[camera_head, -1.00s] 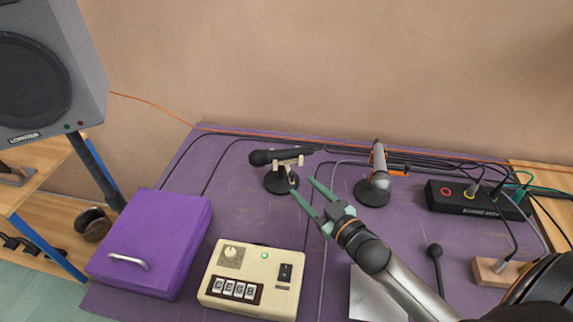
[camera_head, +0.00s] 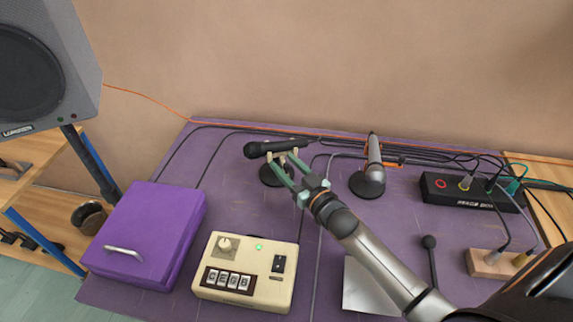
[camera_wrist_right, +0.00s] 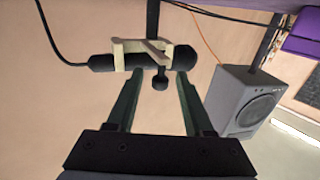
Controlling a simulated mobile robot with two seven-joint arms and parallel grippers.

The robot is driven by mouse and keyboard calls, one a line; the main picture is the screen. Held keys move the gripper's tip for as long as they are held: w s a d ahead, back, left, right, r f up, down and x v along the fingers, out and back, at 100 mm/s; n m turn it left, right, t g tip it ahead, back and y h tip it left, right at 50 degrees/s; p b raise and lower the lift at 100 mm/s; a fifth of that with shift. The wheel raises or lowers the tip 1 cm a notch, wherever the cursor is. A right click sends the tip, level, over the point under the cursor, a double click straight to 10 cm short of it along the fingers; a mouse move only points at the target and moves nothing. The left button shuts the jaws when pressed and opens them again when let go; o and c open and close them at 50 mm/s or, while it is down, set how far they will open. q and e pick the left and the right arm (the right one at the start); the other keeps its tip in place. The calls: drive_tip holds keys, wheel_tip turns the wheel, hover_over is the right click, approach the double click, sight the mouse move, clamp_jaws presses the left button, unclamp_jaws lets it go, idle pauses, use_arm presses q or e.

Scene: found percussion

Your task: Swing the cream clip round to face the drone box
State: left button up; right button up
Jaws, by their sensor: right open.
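The cream clip (camera_wrist_right: 128,46) holds a dark microphone (camera_head: 258,150) across the top of a short stand with a round black base (camera_head: 267,178). The microphone lies nearly level, its head toward the left in the head view. My right gripper (camera_head: 280,161) is open, with its green fingers reaching up to the clip. In the right wrist view the open fingers (camera_wrist_right: 158,77) point at the clip, and a small dark knob hangs between their tips. I cannot tell whether they touch it. A cream box (camera_head: 246,272) with a dial, a green light and letter keys stands nearer; I cannot read "drone box" on it.
A second, silver microphone (camera_head: 374,160) with an orange clip stands to the right. A black box (camera_head: 460,194) with cables lies further right. A purple case (camera_head: 150,228) is at the left, a speaker (camera_head: 45,70) behind it. A silver sheet (camera_head: 368,288) lies under my right arm.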

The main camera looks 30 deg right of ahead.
clamp_jaws()
idle(0.4)
idle(1.0)
